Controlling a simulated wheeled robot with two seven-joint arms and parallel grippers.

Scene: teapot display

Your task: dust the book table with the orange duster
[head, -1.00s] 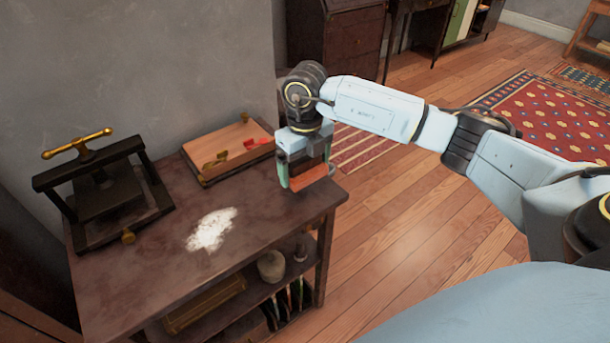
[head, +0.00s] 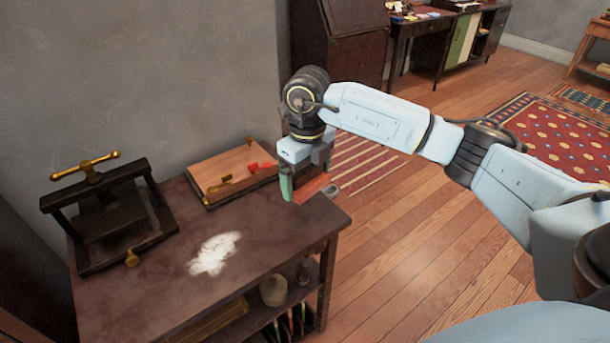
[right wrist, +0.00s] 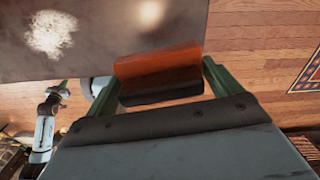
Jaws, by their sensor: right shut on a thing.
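The book table (head: 120,300) is dark wood with a patch of white dust (head: 214,253) on its top. The dust also shows in the right wrist view (right wrist: 48,34). My right gripper (head: 310,188) is shut on the orange duster (head: 315,186), between its green fingers. It holds the duster by the table's right end. The duster (right wrist: 158,64) lies across both fingers in the right wrist view, with a dark lower part. It is apart from the dust; I cannot tell whether it touches the table. What looks like my left gripper (right wrist: 62,90) shows small in the right wrist view.
A black press with a brass handle (head: 105,215) stands at the table's left end. A wooden tray (head: 208,200) with red and brass pieces lies at the back, close to my right gripper. A jar (head: 273,290) and books are on the shelf below.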

